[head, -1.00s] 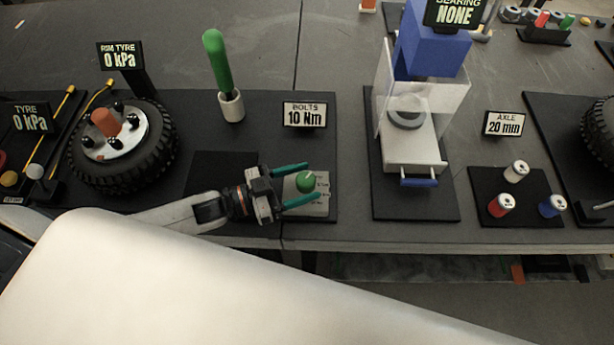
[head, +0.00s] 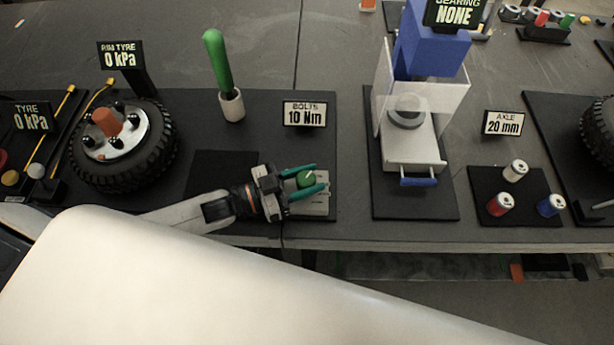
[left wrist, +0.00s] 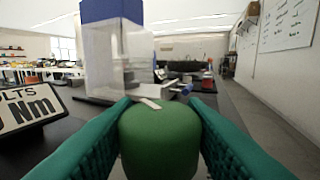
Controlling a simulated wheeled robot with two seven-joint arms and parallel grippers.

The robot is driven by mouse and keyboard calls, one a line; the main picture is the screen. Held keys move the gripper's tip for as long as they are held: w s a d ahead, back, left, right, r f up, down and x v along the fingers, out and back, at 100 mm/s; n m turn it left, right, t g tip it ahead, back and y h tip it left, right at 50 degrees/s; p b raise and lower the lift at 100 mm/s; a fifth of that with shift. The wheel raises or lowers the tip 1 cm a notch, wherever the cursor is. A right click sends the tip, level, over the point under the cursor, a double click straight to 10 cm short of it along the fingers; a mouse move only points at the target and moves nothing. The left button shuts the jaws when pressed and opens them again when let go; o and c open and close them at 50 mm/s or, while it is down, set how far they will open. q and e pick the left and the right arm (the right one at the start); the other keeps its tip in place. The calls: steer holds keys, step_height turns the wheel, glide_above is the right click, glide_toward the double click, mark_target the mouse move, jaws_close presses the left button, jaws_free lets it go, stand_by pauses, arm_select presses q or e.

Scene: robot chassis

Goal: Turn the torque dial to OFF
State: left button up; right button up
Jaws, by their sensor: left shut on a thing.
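The torque dial is a round green knob (head: 306,179) with a pale pointer mark, on a light plate (head: 318,204) at the front of the dark bolts mat. My left gripper (head: 308,181) has its two teal fingers shut on the knob, one on each side. In the left wrist view the green knob (left wrist: 160,138) fills the space between the fingers, and its white mark (left wrist: 149,103) points up and to the left. The sign (head: 304,114) behind reads "BOLTS 10 Nm". The fingers hide most of the plate's markings. My right gripper is out of view.
A green-handled tool (head: 218,62) stands in a white holder (head: 231,106) behind the dial. A wheel (head: 164,160) lies to the left. A blue and white press (head: 431,52) stands to the right, beside red, white and blue cylinders.

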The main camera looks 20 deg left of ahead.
arm_select(q)
steer(key=n+t+y+p, duration=0.3)
steer(key=shift+r, duration=0.15)
steer(key=shift+n+t+y+p, duration=0.4)
steer(key=shift+n+t+y, duration=0.4)
steer(key=shift+y, duration=0.55)
steer(key=shift+n+t+y+p, duration=0.4)
steer(key=shift+n+t+y, duration=0.2)
steer(key=shift+n+y, duration=0.6)
steer(key=shift+y, duration=0.35)
steer(key=o, duration=1)
steer(key=b+v, duration=0.1)
steer(key=v, duration=0.9)
steer(key=shift+s+a+f+b, duration=0.15)
steer(key=shift+s+f+b, duration=0.05)
steer(key=shift+s+b, duration=0.2)
steer(key=shift+s+a+r, duration=0.1)
steer(key=shift+s+a, duration=0.1)
steer(key=shift+s, duration=0.35)
